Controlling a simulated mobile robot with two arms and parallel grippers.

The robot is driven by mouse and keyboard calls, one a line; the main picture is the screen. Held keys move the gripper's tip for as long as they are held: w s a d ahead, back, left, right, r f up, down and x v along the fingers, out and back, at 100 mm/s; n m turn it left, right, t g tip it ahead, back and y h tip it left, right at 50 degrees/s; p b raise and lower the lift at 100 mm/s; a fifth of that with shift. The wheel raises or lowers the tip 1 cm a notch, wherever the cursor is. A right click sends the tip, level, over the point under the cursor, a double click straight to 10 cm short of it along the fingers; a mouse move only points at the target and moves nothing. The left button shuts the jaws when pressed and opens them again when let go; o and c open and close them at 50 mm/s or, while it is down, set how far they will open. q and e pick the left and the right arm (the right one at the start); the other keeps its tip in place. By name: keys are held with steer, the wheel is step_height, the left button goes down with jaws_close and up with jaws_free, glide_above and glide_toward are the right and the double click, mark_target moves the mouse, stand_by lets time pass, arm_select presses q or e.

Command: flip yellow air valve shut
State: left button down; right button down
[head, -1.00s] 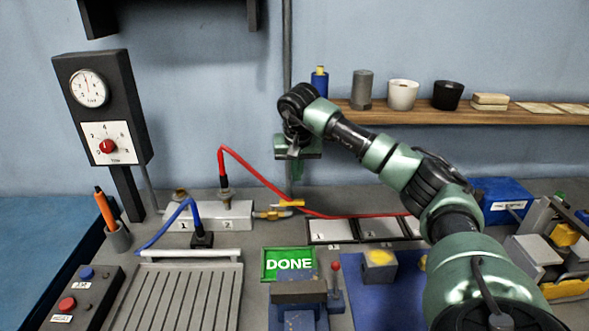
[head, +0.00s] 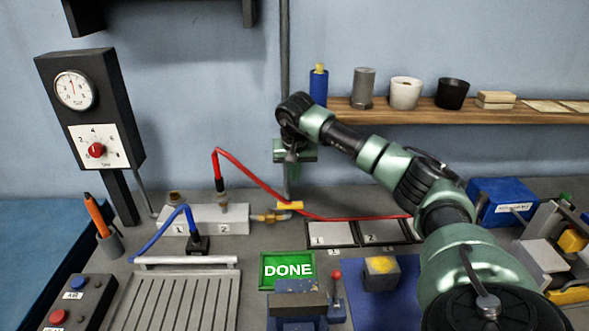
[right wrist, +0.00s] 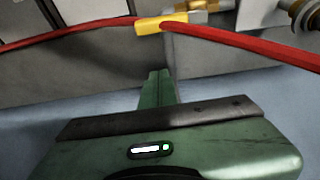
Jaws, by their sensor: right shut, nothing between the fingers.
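The yellow air valve handle (head: 289,205) lies about level beside the brass fitting (head: 270,217), at the right end of the grey block marked 1 and 2 (head: 235,219). The handle also shows at the top of the right wrist view (right wrist: 150,25), where the red hose (right wrist: 235,42) covers part of it. My right gripper (head: 292,185) points down just above the handle in the head view. Its fingers (right wrist: 160,75) are together with nothing between them. Contact with the handle cannot be told in the head view; the wrist view shows a gap. My left gripper is out of view.
The red hose (head: 250,180) arches from the block and runs right past the valve. A blue hose (head: 163,229) stands to the left. A vertical pipe (head: 285,60) is on the wall behind my gripper. A green DONE sign (head: 288,270) lies in front.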

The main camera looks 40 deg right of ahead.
mark_target(285, 206)
steer(key=f+p, duration=0.1)
steer(key=s+a+f+p, duration=0.1)
steer(key=f, duration=0.1)
steer(key=f+p, duration=0.1)
steer(key=f, duration=0.1)
steer(key=shift+s+a+f, duration=0.15)
steer(key=shift+s+a, duration=0.05)
steer(key=shift+s, duration=0.15)
